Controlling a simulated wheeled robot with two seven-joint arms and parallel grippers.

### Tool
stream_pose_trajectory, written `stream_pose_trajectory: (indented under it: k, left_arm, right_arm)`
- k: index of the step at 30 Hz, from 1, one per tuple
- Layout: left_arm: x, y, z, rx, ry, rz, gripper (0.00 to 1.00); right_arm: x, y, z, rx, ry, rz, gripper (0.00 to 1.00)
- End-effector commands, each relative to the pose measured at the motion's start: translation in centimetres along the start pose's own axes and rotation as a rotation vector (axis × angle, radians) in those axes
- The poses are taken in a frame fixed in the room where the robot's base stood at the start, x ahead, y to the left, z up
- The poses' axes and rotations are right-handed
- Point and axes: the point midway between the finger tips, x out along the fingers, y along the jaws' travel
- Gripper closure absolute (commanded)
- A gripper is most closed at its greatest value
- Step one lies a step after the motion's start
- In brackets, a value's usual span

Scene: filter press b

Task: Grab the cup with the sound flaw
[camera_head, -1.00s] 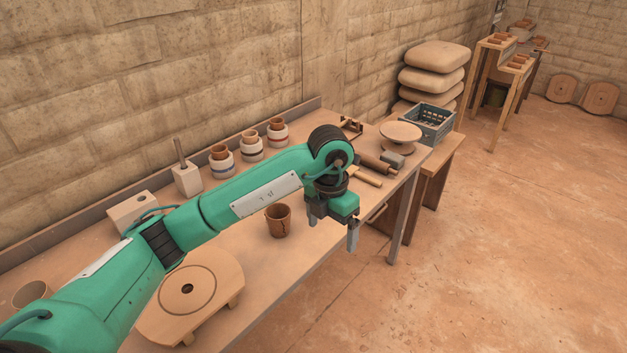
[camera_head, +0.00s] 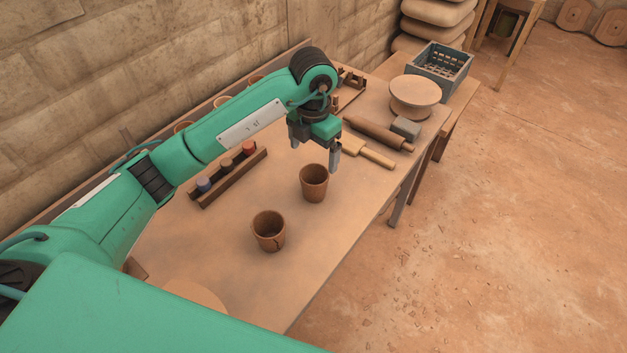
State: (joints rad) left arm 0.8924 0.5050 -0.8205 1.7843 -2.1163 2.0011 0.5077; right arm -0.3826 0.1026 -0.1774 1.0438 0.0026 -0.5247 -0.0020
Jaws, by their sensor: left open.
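Two brown clay cups stand upright on the long wooden table. The nearer cup (camera_head: 269,231) shows a dark crack-like line on its right side. The farther cup (camera_head: 314,184) stands behind it to the right, and I see no clear flaw on it. My left gripper (camera_head: 315,152) is open and empty, pointing down, above and just behind the farther cup in the picture. I cannot tell its exact height over the table. My right gripper is out of view.
A rack of coloured jars (camera_head: 228,177) lies left of the cups, partly under my arm. A wooden mallet (camera_head: 366,152), a rolling pin (camera_head: 378,134), a grey block (camera_head: 405,128), a round stand (camera_head: 415,96) and a crate (camera_head: 440,68) are farther right. The table is clear around the cups.

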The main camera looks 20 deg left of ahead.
Motion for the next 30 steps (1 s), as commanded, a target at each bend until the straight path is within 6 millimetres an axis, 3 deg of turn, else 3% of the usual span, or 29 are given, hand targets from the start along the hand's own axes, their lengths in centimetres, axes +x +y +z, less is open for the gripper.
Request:
stream_pose_trajectory:
  k: [6,11,14,18,24,30]
  left_arm:
    - [3.9,0.0,0.0,0.0,0.003,-0.001,0.07]
    - [5.0,0.0,0.0,0.0,0.002,0.0,0.07]
    - [5.8,-0.1,0.0,0.0,0.003,-0.001,0.07]
    - [7.7,-0.4,-0.1,0.0,0.005,-0.002,0.07]
    - [10.0,-0.4,-0.1,0.0,0.001,0.0,0.07]
    - [10.3,-0.4,0.0,0.001,0.001,0.001,0.07]
  right_arm:
    - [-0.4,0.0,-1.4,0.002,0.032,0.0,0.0]
    - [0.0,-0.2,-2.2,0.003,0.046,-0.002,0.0]
    - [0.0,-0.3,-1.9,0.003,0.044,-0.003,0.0]
    - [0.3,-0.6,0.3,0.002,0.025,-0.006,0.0]
    - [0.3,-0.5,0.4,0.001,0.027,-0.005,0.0]
    - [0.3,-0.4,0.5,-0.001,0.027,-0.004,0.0]
